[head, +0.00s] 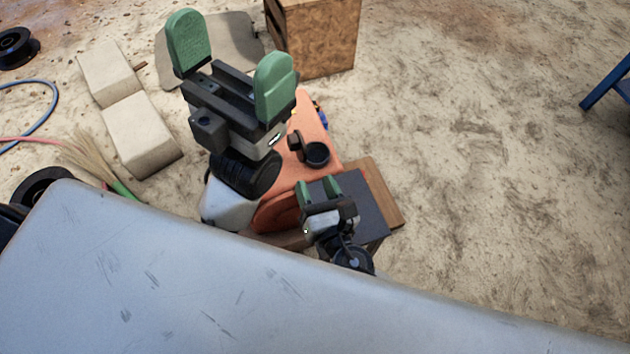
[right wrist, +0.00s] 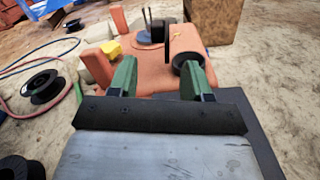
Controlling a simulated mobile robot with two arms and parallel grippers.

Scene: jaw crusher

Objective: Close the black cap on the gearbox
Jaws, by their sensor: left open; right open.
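The orange gearbox (head: 317,122) sits on the ground in the middle of the head view; it also shows in the right wrist view (right wrist: 150,75). On its top is a round black filler opening (head: 316,153) with the black cap (head: 295,141) standing open beside it. In the right wrist view the cap (right wrist: 167,40) looks upright, to the left of the black ring (right wrist: 187,62). My left gripper (head: 231,65) is open and empty, above and left of the cap in the picture. My right gripper (head: 318,186) is open and empty, just below the opening in the picture, its green fingers pointing toward the gearbox.
A wooden board (head: 375,190) and a dark plate lie under the gearbox. A wooden crate (head: 318,38) stands behind. Pale blocks (head: 140,132), hoses and black spools (right wrist: 42,86) lie at left. A large grey surface (head: 150,290) fills the foreground.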

